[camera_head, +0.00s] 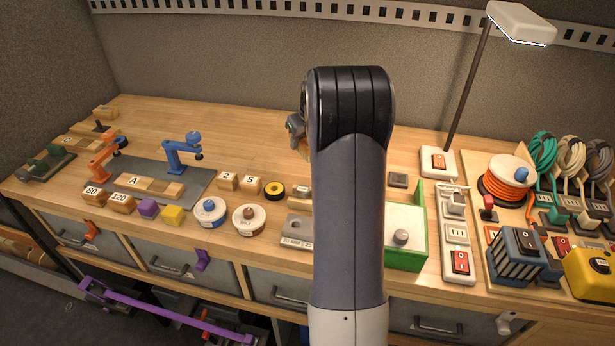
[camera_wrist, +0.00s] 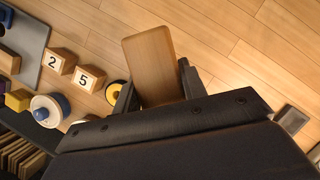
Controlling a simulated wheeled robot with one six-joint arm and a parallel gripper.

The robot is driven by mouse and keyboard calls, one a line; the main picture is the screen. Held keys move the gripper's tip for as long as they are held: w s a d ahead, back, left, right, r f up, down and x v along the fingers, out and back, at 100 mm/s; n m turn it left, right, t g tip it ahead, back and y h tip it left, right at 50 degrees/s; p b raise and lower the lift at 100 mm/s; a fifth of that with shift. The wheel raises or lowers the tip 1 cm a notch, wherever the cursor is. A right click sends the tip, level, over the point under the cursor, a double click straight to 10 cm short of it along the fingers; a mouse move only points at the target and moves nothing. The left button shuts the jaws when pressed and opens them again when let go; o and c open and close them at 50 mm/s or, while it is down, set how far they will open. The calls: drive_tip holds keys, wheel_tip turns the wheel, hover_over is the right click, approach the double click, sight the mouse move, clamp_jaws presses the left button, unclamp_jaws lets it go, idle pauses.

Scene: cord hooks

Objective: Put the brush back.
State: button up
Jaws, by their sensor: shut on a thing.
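My gripper (camera_wrist: 154,88) is shut on a flat wooden piece (camera_wrist: 148,55), which I take to be the brush's back. Its rounded rectangular face points toward the wrist camera, between the two dark fingers. No bristles show. It is held over the bench top; the height is hard to tell. In the head view my gripper (camera_head: 296,126) is mostly hidden behind my arm, and only a small part of it shows at the arm's left side. A sliver of wood shows just below it there.
Blocks marked 2 and 5 (camera_head: 249,186), a yellow-black ring (camera_head: 275,190) and round tins (camera_head: 249,217) stand left of my arm. A green-sided tray (camera_head: 420,225), a power strip (camera_head: 457,245) and a lamp (camera_head: 520,22) stand right. The back middle of the bench is clear.

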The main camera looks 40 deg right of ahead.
wheel_tip(320, 180, down, 10)
drive_tip(key=shift+r+p, duration=0.1)
drive_tip(key=shift+p, duration=0.45)
drive_tip(key=o, duration=0.9)
drive_tip(key=shift+o, duration=0.2)
drive_tip(key=shift+r, duration=0.1)
drive_tip(key=b+v, duration=0.1)
drive_tip(key=v, duration=1.1)
drive_tip(key=shift+r, duration=0.1)
drive_tip(key=shift+w, duration=0.1)
drive_tip(key=p+x, duration=0.1)
drive_tip(key=x, duration=1)
drive_tip(key=shift+f, duration=0.4)
drive_tip(key=shift+w, duration=0.2)
drive_tip(key=shift+r, duration=1.35)
